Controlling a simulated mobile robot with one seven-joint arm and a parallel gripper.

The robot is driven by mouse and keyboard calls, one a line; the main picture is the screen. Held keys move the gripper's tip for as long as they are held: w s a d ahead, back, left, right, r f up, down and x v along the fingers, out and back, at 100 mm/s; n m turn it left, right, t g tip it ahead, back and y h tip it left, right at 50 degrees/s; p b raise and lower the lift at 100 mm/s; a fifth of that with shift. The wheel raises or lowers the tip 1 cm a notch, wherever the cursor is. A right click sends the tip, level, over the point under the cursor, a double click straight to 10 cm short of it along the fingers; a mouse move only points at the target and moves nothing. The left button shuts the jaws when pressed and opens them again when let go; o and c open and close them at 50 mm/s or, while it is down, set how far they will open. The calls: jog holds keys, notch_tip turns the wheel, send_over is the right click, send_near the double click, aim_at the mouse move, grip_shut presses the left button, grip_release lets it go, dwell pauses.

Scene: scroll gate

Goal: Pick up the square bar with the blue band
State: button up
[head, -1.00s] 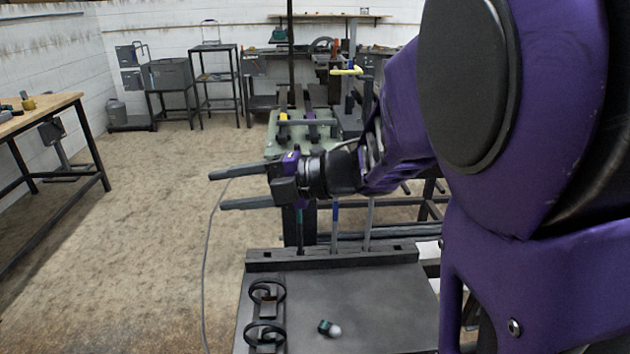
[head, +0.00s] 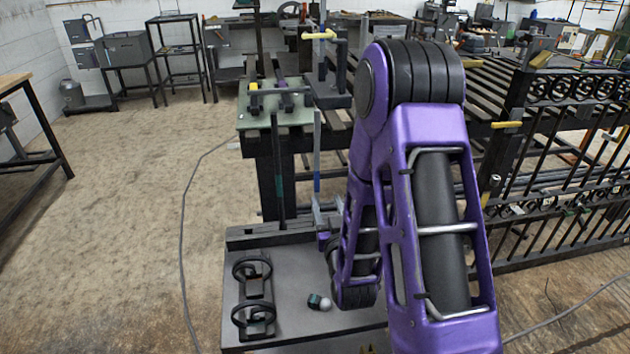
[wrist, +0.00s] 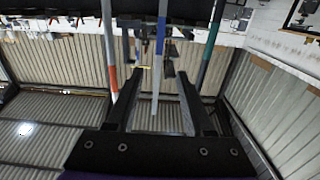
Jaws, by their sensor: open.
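The bar with the blue band (head: 317,152) is pale grey and stands upright at the back of the dark stand (head: 300,300). In the wrist view the blue-banded bar (wrist: 160,40) lies between the two fingers in the picture; its depth relative to the fingertips is unclear. My gripper (head: 327,213) is at the bars, partly hidden by my arm in the head view. In the wrist view my gripper (wrist: 156,72) is open, one finger on each side of the blue-banded bar. A bar with a green band (head: 279,185) stands to its left in the head view.
A bar with a red-orange band (wrist: 113,78) and the green-banded bar (wrist: 208,55) flank the blue one in the wrist view. The stand also bears black rings (head: 252,268) and a small white-ended item (head: 318,302). A black gate (head: 570,170) stands at right.

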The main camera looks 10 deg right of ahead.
aim_at(315, 164)
jog(key=w, duration=1.6)
jog(key=shift+w+d+r, duration=0.1)
jog(key=shift+w, duration=0.3)
grip_shut()
jog(key=shift+r, duration=0.15)
dwell(0.5)
